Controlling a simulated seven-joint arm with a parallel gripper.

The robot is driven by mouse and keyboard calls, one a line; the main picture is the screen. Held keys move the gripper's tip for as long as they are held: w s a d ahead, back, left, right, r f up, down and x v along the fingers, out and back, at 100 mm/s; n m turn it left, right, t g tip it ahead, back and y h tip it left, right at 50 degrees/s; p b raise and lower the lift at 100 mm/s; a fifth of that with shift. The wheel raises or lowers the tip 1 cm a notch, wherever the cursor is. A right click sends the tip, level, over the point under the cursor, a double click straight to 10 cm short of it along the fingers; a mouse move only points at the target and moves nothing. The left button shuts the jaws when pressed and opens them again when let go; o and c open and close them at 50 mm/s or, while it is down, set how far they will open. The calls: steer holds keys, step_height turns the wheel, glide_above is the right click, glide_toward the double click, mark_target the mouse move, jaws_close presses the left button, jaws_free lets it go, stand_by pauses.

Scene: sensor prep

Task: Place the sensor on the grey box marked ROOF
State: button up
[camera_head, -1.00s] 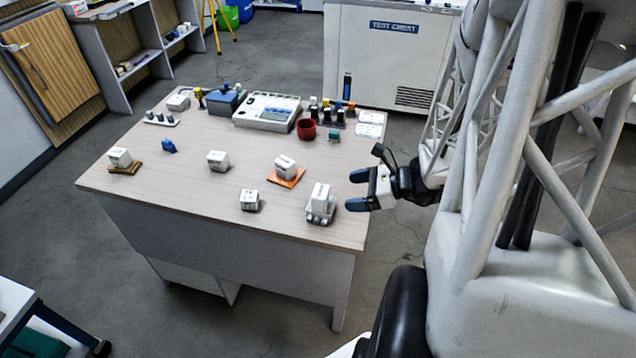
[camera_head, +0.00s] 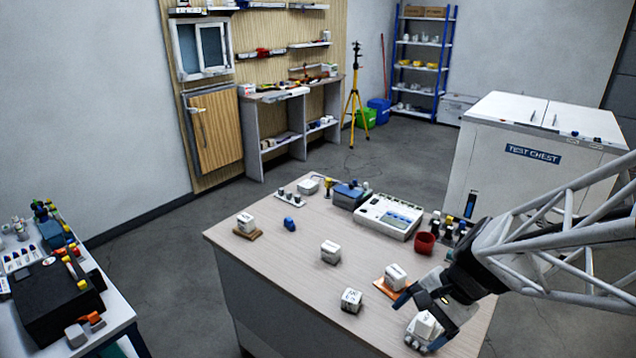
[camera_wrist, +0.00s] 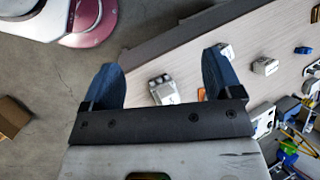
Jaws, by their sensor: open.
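My gripper (camera_head: 432,305) is open and empty at the table's near right corner, above a white block on a grey base (camera_head: 424,328), which one finger partly hides. In the wrist view a grey-white block (camera_wrist: 163,90) shows between the two blue fingers, apart from both.
A grey meter (camera_head: 388,215), a red cup (camera_head: 425,243), a blue piece (camera_head: 290,224) and dark bottles (camera_head: 447,228) stand on the table (camera_head: 285,258). A white test chest (camera_head: 530,150) is behind. The table's left middle has free room.

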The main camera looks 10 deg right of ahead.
steer(key=s+a+r+n+t+h, duration=0.1)
steer(key=s+a+r+n+h, duration=0.1)
steer(key=r+n, duration=0.3)
steer(key=s+a+r+n+t+h, duration=0.1)
steer(key=s+a+r+n+h, duration=0.2)
steer(key=r+n+h, duration=0.1)
steer(key=shift+r+n, duration=0.7)
steer(key=shift+n, duration=0.1)
